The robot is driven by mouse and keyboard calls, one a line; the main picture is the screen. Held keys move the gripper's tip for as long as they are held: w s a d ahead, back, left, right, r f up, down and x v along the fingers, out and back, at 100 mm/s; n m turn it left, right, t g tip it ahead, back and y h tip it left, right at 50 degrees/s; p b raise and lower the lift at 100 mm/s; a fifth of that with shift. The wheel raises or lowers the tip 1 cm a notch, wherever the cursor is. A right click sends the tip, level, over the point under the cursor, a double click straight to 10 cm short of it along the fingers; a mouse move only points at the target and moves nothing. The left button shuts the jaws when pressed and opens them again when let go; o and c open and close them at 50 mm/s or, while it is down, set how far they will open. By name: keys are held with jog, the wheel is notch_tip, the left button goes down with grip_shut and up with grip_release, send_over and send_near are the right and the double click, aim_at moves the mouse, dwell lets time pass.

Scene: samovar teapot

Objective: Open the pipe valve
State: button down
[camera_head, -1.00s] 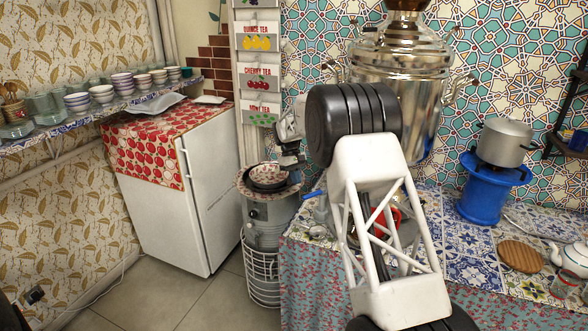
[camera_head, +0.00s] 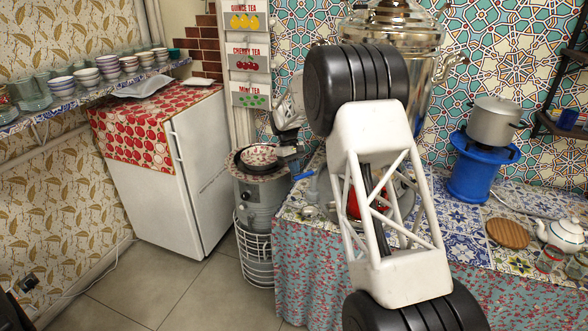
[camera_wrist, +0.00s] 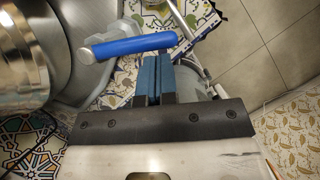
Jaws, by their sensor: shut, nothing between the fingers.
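In the head view the blue handle (camera_head: 303,176) shows small near the left end of the counter. My gripper (camera_wrist: 155,60) is shut and empty, its two blue fingers side by side. Its fingertips point at the handle's right part, just short of it in the picture; I cannot tell whether they touch. In the head view my arm hides much of the valve area, and the fingers are too small to make out.
A shiny samovar (camera_head: 428,75) stands behind my arm, and its metal body fills the wrist view's left edge. A grey container (camera_head: 262,200) with a patterned bowl stands left of the counter. A blue stove (camera_head: 472,172) with a pot and a teapot (camera_head: 560,235) stand right.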

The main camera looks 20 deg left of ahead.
aim_at(302, 175)
jog(key=shift+s+d+n+t, duration=0.3)
jog(key=shift+s+n, duration=0.1)
jog(key=shift+n, duration=0.4)
jog(key=shift+s+d+n+t+h, duration=0.35)
jog(key=shift+s+d+n, duration=0.25)
jog(key=shift+n, duration=0.5)
jog(key=n, duration=0.1)
jog(key=s+d+n+t, duration=0.1)
jog(key=d+n, duration=0.1)
jog(key=n, duration=0.1)
jog(key=shift+s+d+t, duration=0.15)
jog(key=shift+d+t, duration=0.1)
jog(key=shift+t, duration=0.1)
jog(key=d+n+t, duration=0.1)
jog(key=d+n, duration=0.1)
jog(key=n, duration=0.1)
jog(key=d+n+t+y, duration=0.1)
jog(key=d+n, duration=0.2)
jog(key=n, duration=0.1)
jog(key=shift+w+d, duration=0.15)
jog(key=shift+w, duration=0.05)
jog(key=shift+w, duration=0.15)
jog(key=shift+w+a, duration=0.35)
jog(key=shift+w, duration=0.2)
